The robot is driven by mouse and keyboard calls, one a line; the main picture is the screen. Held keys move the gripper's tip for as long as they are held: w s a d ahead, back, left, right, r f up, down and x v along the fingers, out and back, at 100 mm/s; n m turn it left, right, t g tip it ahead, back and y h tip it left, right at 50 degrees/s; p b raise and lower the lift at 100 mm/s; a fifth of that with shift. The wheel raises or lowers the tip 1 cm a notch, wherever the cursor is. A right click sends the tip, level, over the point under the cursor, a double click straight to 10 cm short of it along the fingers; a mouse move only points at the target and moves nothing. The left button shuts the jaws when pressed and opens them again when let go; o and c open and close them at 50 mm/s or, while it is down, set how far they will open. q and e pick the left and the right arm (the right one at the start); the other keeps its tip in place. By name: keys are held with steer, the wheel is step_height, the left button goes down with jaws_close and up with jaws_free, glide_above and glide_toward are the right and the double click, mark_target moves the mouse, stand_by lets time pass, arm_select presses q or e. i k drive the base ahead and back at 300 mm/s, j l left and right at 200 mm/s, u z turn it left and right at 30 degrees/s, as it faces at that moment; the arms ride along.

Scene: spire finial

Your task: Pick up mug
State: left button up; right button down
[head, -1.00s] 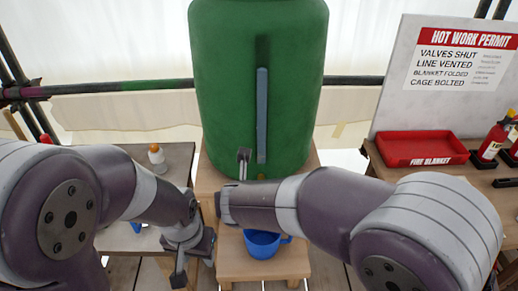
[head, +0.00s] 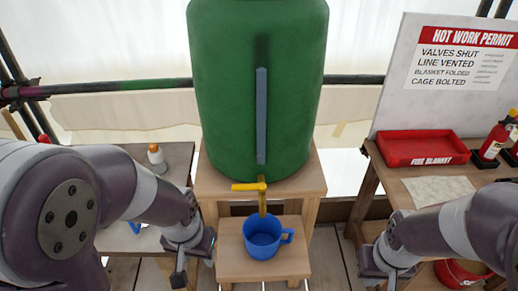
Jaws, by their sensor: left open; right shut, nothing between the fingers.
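A blue mug (head: 264,238) stands upright on the lower wooden step (head: 232,265) in front of the green tank (head: 262,90). Its handle points right. A yellow tap (head: 260,187) on the tank is directly above the mug's opening. My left gripper (head: 180,275) is open, pointing down, left of the mug and apart from it. My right gripper (head: 385,284) is right of the mug, well apart from it and empty; its fingertips are partly cut off by the lower picture edge.
A red tray (head: 422,148) marked fire blanket and a red extinguisher (head: 492,142) sit on the right bench. A red bucket (head: 460,272) is partly hidden below it. A small bottle (head: 157,158) stands on the left table. A permit board (head: 445,75) stands behind the bench.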

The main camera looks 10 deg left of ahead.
mark_target(262, 237)
steer(key=u, duration=1.5)
steer(key=l+z, duration=0.2)
steer(key=z, duration=0.95)
steer(key=i+j+z, duration=0.45)
steer(key=j, duration=0.15)
steer(key=j+z, duration=0.2)
steer(key=j, duration=0.1)
